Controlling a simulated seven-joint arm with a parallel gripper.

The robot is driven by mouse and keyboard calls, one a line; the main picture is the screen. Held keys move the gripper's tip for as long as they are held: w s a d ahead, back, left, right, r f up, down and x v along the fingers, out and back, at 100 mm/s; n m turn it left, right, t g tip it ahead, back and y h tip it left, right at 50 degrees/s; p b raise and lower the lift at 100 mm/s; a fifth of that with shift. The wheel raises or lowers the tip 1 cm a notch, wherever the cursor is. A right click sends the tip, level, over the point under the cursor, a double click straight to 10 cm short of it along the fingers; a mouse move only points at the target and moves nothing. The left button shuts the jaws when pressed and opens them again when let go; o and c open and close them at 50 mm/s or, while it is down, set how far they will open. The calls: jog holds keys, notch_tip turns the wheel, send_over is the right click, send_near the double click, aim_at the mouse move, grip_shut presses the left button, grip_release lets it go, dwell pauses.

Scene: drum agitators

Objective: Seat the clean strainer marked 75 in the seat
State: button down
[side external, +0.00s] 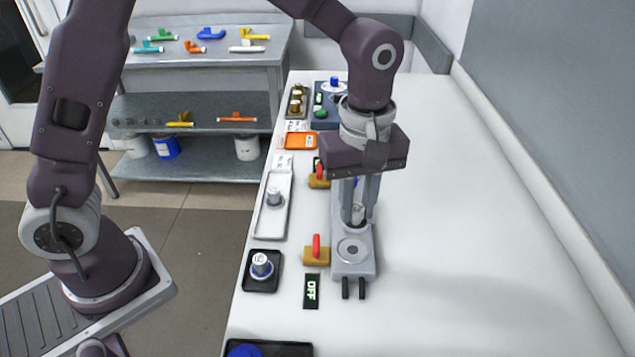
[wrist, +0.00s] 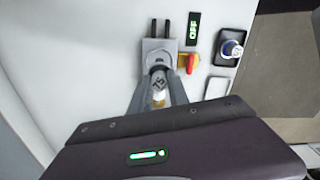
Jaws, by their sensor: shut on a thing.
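My gripper (side external: 358,218) points down and is shut on a small pale grey strainer (side external: 357,212). In the wrist view the strainer (wrist: 159,84) sits between the two fingers, with dark marks on its top that look like 75. The seat (side external: 352,250) is a round ringed opening on the grey block at the front of the fixture. In the side view the strainer is above and a little behind the opening. In the wrist view the seat (wrist: 158,61) lies just beyond the fingertips, partly hidden. I cannot tell the exact gap between them.
A black tray (side external: 247,284) holds a white strainer with a blue base. A white tray (side external: 267,232) holds another grey one. A yellow valve with a red handle (side external: 316,246) stands left of the block, near an OFF sign (side external: 311,291). The right side of the table is clear.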

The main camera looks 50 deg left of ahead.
jog(key=shift+f, duration=3)
jog(key=shift+d+f, duration=0.1)
jog(key=shift+f, duration=0.3)
jog(key=c, duration=1.2)
grip_release()
jog(key=shift+o, duration=0.2)
jog(key=o, duration=0.3)
jog(key=shift+r, duration=0.1)
